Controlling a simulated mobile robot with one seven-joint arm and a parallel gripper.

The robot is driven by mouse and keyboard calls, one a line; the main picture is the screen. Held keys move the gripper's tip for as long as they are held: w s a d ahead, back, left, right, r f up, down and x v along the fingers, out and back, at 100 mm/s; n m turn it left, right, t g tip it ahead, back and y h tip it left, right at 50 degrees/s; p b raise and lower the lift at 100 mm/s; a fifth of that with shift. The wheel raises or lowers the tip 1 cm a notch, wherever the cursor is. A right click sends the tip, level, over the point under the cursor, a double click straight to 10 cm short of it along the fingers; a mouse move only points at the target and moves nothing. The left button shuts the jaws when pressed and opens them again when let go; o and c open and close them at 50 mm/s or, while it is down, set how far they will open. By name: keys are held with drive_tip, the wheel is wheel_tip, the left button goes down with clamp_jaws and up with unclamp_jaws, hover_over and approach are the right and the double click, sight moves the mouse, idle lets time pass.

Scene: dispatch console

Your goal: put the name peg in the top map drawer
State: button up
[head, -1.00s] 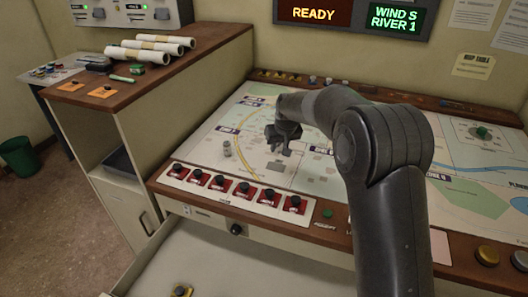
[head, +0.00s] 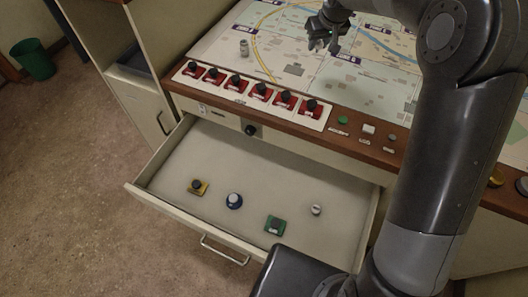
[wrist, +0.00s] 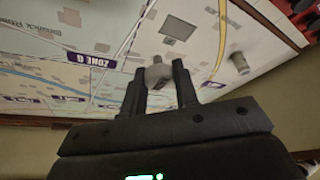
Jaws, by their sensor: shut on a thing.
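My gripper (head: 324,42) is above the map table. In the wrist view my gripper (wrist: 160,85) is shut on a small grey-white peg (wrist: 157,72), taken to be the name peg. Any lettering on it is too small to read, and it is hard to make out in the head view. The top map drawer (head: 170,208) is pulled open below the console's front edge.
Another grey peg (head: 244,48) stands on the map (head: 292,70); it also shows in the wrist view (wrist: 239,62). A row of red switches (head: 261,91) lines the console edge above the drawer. The drawer's back and middle have bare floor.

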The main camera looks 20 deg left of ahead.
drive_tip(key=s+d+f+n, duration=0.1)
drive_tip(key=s+d+f, duration=0.1)
drive_tip(key=s, duration=0.1)
drive_tip(key=s+d+f+n+g, duration=0.1)
drive_tip(key=s+d+f+n, duration=0.1)
drive_tip(key=s, duration=0.2)
drive_tip(key=s+d+f+n+y, duration=0.1)
drive_tip(key=s+f, duration=0.1)
drive_tip(key=s, duration=0.1)
drive_tip(key=shift+s+d+f, duration=0.2)
drive_tip(key=shift+s+d, duration=0.1)
drive_tip(key=shift+d, duration=0.1)
drive_tip(key=s+d+r+n+g, duration=0.2)
drive_tip(key=s+d+r+n, duration=0.35)
drive_tip(key=s, duration=0.45)
drive_tip(key=s+d+r+n+g, duration=0.2)
drive_tip(key=s+d+r+n, duration=0.3)
drive_tip(key=s, duration=0.6)
drive_tip(key=m, duration=0.1)
hover_over(280, 199)
drive_tip(key=d, duration=0.2)
drive_tip(key=shift+w+a+f, duration=0.1)
drive_tip(key=shift+w+f, duration=0.05)
drive_tip(key=shift+f, duration=9.7)
drive_tip(key=shift+w+a+f, duration=0.1)
drive_tip(key=shift+w+f, duration=0.05)
drive_tip(key=shift+f, duration=11.7)
